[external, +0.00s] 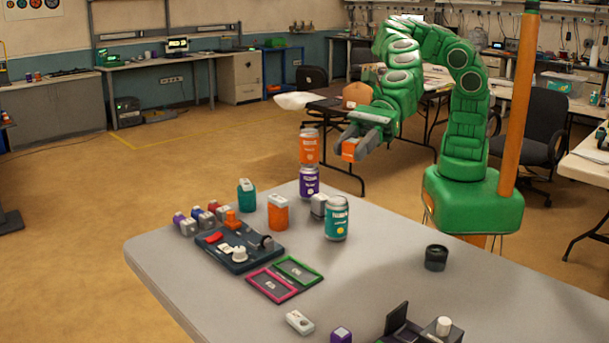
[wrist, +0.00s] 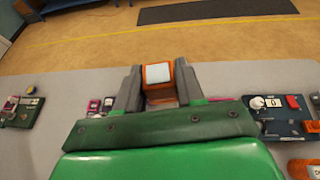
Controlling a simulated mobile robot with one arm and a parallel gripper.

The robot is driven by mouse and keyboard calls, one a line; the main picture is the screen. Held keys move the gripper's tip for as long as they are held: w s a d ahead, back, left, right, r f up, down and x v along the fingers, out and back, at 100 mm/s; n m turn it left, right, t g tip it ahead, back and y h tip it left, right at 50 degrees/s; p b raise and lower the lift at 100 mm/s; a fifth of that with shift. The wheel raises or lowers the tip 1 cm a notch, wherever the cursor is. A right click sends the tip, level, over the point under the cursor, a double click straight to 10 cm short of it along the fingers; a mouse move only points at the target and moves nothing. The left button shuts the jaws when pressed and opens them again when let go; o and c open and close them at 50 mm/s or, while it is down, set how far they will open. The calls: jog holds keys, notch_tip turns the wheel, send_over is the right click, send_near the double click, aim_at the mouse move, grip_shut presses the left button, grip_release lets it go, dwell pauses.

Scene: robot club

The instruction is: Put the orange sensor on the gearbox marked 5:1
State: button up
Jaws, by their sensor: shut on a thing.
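My gripper (external: 357,143) is shut on the orange sensor (external: 349,150) and holds it in the air above the far side of the grey table (external: 390,285). In the wrist view the orange sensor (wrist: 157,72), with a pale face, sits between the two grey fingers of my gripper (wrist: 157,85). A pink-framed plate (external: 271,286) and a green-framed plate (external: 297,270) lie side by side on the table, each with small markings that I cannot read. I cannot make out a 5:1 mark, so I cannot tell which thing is that gearbox.
An orange can (external: 309,146) stands on a purple can (external: 309,183), near my gripper. A teal can (external: 337,219), an orange jar (external: 278,213) and a teal jar (external: 246,198) stand around. A dark control panel (external: 238,262) lies left. A black cup (external: 436,258) stands right, with bare table around.

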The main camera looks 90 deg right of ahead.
jog(key=w+d+n+g, duration=0.1)
jog(key=w+d, duration=0.3)
jog(key=d, duration=0.3)
jog(key=n+g+y, duration=0.2)
send_over(322, 196)
jog(key=shift+d+f, duration=0.15)
jog(key=shift+f, duration=13.05)
jog(key=o, duration=1)
jog(key=shift+f, duration=0.1)
jog(key=shift+r+v, duration=0.1)
jog(key=shift+v, duration=2.95)
jog(key=shift+r+v, duration=0.15)
jog(key=shift+v, duration=2.85)
